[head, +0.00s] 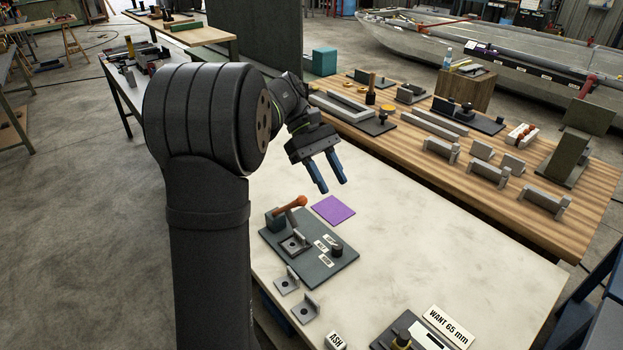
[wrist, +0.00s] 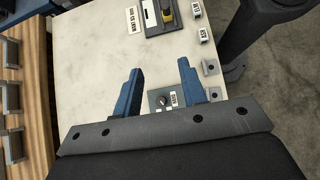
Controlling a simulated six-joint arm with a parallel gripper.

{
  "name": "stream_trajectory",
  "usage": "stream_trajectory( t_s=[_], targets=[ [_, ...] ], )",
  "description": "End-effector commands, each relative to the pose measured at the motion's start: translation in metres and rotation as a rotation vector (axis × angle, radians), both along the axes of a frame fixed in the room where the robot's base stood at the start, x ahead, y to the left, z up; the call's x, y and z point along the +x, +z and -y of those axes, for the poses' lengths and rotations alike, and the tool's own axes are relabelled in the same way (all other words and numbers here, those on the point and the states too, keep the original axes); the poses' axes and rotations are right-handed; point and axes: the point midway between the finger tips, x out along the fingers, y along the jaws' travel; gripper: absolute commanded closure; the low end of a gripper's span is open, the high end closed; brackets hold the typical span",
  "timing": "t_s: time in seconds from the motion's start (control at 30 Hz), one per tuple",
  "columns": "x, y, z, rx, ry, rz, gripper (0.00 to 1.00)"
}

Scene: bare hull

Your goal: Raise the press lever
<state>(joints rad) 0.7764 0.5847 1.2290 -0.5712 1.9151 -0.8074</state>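The press lever (head: 291,206) has an orange knob and slants up to the right from a dark block at the back left of the grey press plate (head: 325,262). In the wrist view my gripper (wrist: 155,82) also shows open; part of the press plate (wrist: 172,98) shows between the fingers, and the lever is hidden there.
A purple square (head: 333,210) lies behind the plate. Loose brackets (head: 287,283) lie in front of it. A gauge with a "WANT 65 mm" sign (head: 449,325) stands at the front right. The table's right half (head: 450,240) is clear. A wooden bench (head: 420,150) with metal parts stands behind.

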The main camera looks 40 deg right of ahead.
Motion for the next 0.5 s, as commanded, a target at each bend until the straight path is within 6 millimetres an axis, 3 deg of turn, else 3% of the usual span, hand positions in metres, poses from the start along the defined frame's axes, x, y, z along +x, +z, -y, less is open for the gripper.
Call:
stream_trajectory(
  t_s=[0.13,0.43,0.5],
  targets=[
    [-0.0109,0.0062,0.0026,0.001,-0.001,0.000,0.62],
    [-0.0128,0.0076,0.0031,0.001,0.000,0.000,0.62],
    [-0.0126,0.0072,0.0028,0.001,0.003,-0.002,0.72]
  ],
)
